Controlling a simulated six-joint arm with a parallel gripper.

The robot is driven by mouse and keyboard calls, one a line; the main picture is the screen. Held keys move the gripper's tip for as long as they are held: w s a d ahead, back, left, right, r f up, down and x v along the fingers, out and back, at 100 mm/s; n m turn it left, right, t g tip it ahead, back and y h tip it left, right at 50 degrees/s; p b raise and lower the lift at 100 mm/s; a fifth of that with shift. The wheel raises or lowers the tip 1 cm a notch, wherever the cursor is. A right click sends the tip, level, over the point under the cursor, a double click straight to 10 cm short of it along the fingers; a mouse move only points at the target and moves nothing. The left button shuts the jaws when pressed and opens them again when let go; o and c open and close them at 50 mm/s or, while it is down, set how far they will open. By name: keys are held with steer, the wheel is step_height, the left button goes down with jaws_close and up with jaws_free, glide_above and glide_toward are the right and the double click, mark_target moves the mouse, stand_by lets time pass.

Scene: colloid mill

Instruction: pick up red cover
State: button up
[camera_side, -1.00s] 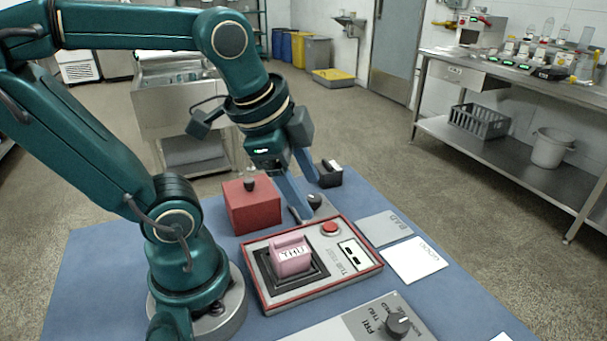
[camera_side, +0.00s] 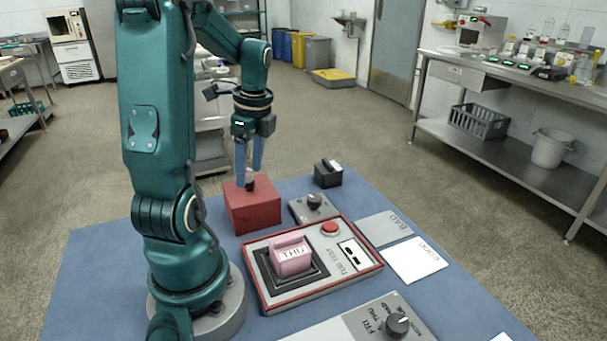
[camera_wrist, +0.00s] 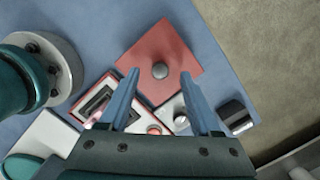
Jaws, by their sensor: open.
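Whether the fingers touch anything cannot be told.
A red-framed panel (camera_side: 345,287) holds a pink THU block (camera_side: 291,256) and a red button (camera_side: 330,228). A grey knob unit (camera_side: 305,208) and a black box (camera_side: 327,174) stand right of the cover. BAD (camera_side: 383,229) and GOOD (camera_side: 415,260) cards lie flat further right.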

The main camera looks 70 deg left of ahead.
steer(key=shift+s+a+f, duration=0.1)
steer(key=shift+s+f, duration=0.05)
steer(key=shift+f, duration=1)
jaws_close()
stand_by(0.6)
